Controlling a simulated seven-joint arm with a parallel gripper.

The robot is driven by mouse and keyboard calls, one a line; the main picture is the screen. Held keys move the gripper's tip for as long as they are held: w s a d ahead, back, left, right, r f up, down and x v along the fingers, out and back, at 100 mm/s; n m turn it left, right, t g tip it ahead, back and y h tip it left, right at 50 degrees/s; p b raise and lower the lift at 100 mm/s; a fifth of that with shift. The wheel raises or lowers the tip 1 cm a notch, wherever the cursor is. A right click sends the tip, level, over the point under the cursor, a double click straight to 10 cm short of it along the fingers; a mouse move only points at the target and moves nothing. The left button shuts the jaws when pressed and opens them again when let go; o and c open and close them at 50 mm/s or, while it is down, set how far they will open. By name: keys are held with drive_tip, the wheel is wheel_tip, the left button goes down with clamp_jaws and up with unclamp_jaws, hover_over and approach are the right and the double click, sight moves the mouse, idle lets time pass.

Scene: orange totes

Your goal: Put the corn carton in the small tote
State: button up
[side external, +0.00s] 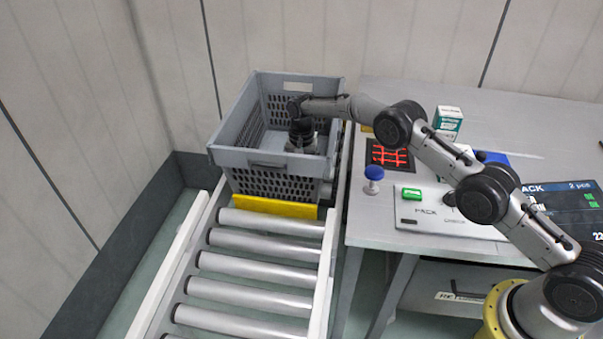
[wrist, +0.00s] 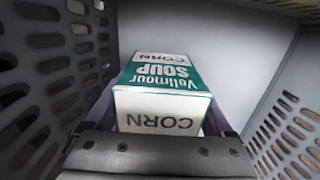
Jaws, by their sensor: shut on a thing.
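The gripper reaches down inside the grey tote (side external: 232,158), which has slotted walls. The tote's walls (wrist: 265,35) surround the carton in the wrist view. In the side view the carton is hidden by the gripper and tote wall. I cannot tell whether it touches the tote floor.
The tote stands at the far end of a roller conveyor (side external: 255,260), behind a yellow stop bar (side external: 275,207).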

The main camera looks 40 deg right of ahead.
drive_tip(key=o, duration=1.4)
drive_tip(key=shift+f, duration=0.1)
wheel_tip(320, 180, up, 12)
drive_tip(key=shift+r, duration=0.15)
